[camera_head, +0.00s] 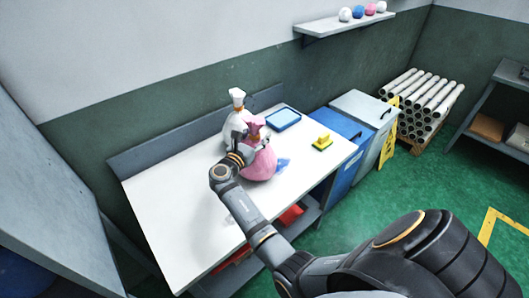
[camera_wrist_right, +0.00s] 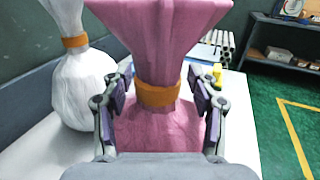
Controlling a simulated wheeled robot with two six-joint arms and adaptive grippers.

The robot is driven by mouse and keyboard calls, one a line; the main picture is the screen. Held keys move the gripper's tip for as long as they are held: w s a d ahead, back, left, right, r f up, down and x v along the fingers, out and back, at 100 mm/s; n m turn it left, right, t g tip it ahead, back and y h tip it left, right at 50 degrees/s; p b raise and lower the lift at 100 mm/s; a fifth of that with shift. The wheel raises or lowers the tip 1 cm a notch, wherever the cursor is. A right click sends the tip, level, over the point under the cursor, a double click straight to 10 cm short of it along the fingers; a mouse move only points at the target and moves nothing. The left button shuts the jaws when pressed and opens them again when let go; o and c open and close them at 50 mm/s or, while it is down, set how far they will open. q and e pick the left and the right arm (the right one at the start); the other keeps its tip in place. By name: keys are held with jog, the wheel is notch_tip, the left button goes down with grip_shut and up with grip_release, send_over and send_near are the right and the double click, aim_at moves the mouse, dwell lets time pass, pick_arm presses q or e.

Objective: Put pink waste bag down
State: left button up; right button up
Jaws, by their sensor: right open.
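The pink waste bag (camera_head: 260,163) stands upright on the white table (camera_head: 180,222), its neck tied with an orange band. In the right wrist view the pink bag (camera_wrist_right: 160,125) fills the middle. My right gripper (camera_head: 258,146) is at the bag's neck; in the right wrist view its fingers (camera_wrist_right: 160,92) are spread on both sides of the orange band, with the bag's neck between them. The fingers look apart from the neck. My left gripper is not in view.
A white bag (camera_wrist_right: 75,70) stands close to the left. A blue tray (camera_head: 283,119), a yellow sponge-like item (camera_head: 322,142) and a blue patch (camera_head: 282,165) are on the table. Blue (camera_head: 345,150) and grey (camera_head: 362,106) bins stand beyond its right edge.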

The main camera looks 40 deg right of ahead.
jog(key=shift+a+r, duration=0.3)
jog(key=shift+s+a+r, duration=0.2)
jog(key=shift+a, duration=0.25)
jog(key=c, duration=0.4)
jog(key=shift+d+f, duration=0.1)
jog(key=shift+d, duration=0.05)
jog(key=shift+c, duration=1.2)
jog(key=shift+w+d, duration=0.1)
jog(key=shift+d, duration=0.05)
jog(key=shift+c, duration=1.2)
grip_shut()
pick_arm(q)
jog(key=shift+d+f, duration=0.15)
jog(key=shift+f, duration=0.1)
